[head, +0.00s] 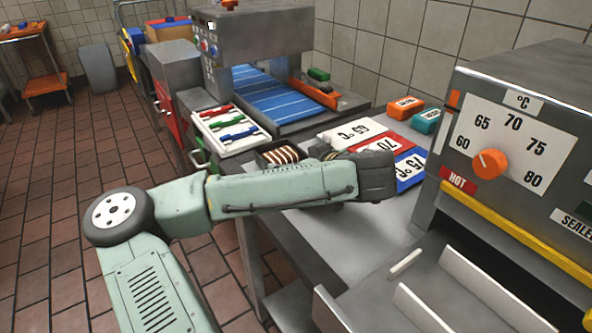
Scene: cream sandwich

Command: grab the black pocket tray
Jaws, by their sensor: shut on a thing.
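The black pocket tray (262,160) stands on the grey table in the head view, beside the white rack. Brown and cream striped sandwiches (284,154) sit in it. My arm crosses in front of the tray and hides its near side. My gripper (334,156) shows only in part behind my arm, at the tray's right end, and is shut on the tray. Its fingertips are hidden. I cannot tell whether the tray is lifted off the table.
A white rack (228,130) with coloured clips stands left of the tray. Temperature cards (409,168) lie to the right. A sealer (514,140) with an orange dial stands at the right. A blue conveyor (268,92) is behind. The table front (345,240) is partly clear.

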